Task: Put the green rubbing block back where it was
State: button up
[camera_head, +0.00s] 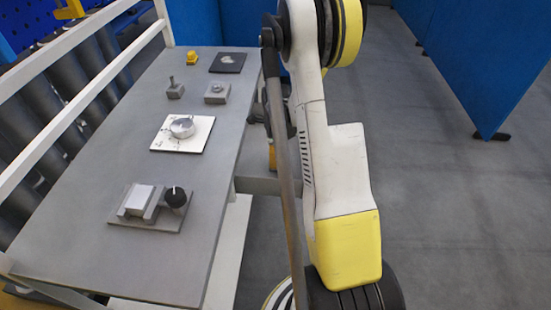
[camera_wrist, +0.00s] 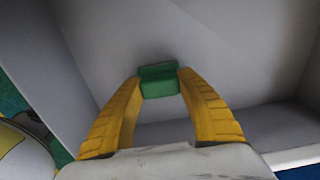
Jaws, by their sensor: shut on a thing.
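In the wrist view the green rubbing block (camera_wrist: 158,86) sits between the two yellow fingertips of my gripper (camera_wrist: 160,76). The gripper is shut on it, with one finger at each side. A plain grey surface lies beyond the block, and I cannot tell whether the block touches it. In the head view my white and yellow arm stands right of the grey table (camera_head: 95,258), and the gripper and block do not show there. The place where the block was before cannot be told from these frames.
On the table are a grey fixture with a black knob (camera_head: 175,197), a white plate (camera_head: 198,136) with a metal ring (camera_head: 181,128), small grey parts (camera_head: 216,94), a yellow piece (camera_head: 192,58) and a dark mat (camera_head: 228,62). A white rail (camera_head: 60,125) runs along the left. Blue panels (camera_head: 490,65) stand right.

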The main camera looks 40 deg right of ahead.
jog(key=o, duration=1.3)
notch_tip(320, 180, up, 12)
jog(key=p, duration=0.6)
jog(key=a+r+n+t, duration=0.1)
jog(key=a+r+n, duration=0.5)
jog(key=a+r, duration=0.25)
jog(key=shift+s+a+r+n+t, duration=1.05)
jog(key=shift+s+a+r+n, duration=0.85)
jog(key=shift+a+n, duration=1.65)
jog(key=shift+s+a+r+n+t, duration=1)
jog(key=shift+s+a+r+n, duration=0.9)
jog(key=shift+a+n, duration=1.65)
jog(key=shift+s+a+r+n+t, duration=1.05)
jog(key=shift+s+a+r+n, duration=0.85)
jog(key=shift+a+n, duration=1.65)
